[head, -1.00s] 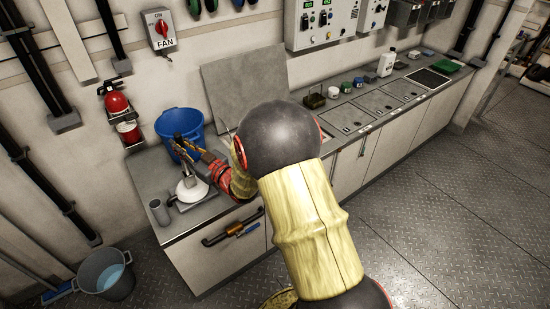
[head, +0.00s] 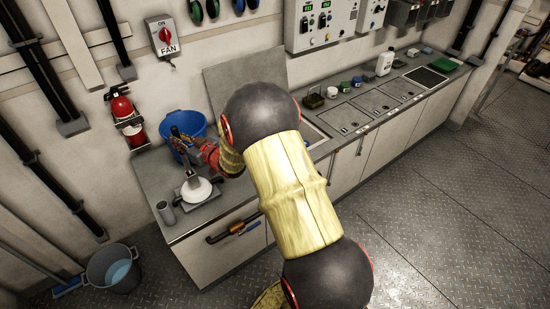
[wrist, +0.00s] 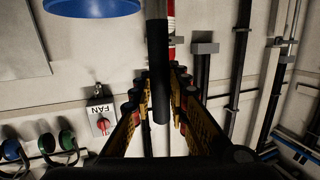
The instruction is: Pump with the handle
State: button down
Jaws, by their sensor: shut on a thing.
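The pump has a round white body (head: 196,190) on a flat metal base at the left end of the counter. Its lever rises from the body and leans to the back left, ending in a black handle (head: 177,133). My gripper (head: 184,146) is closed around the upper part of the handle. In the wrist view the black handle (wrist: 160,85) runs between the two fingers of my gripper (wrist: 160,92). The fingers partly hide the lever in the head view.
A blue tub (head: 188,124) stands just behind the handle. A fire extinguisher (head: 122,110) hangs on the wall. A bucket of water (head: 113,268) is on the floor.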

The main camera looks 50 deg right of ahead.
jog(key=shift+s+f, duration=0.1)
jog(key=shift+f, duration=0.2)
jog(key=c, duration=2.1)
grip_release()
jog(key=o, duration=0.5)
jog(key=shift+r, duration=0.2)
jog(key=shift+c, duration=0.2)
jog(key=s+r, duration=0.1)
jog(key=s, duration=1)
jog(key=shift+s+d+r, duration=0.2)
jog(key=shift+s+r, duration=0.15)
jog(key=shift+r, duration=0.05)
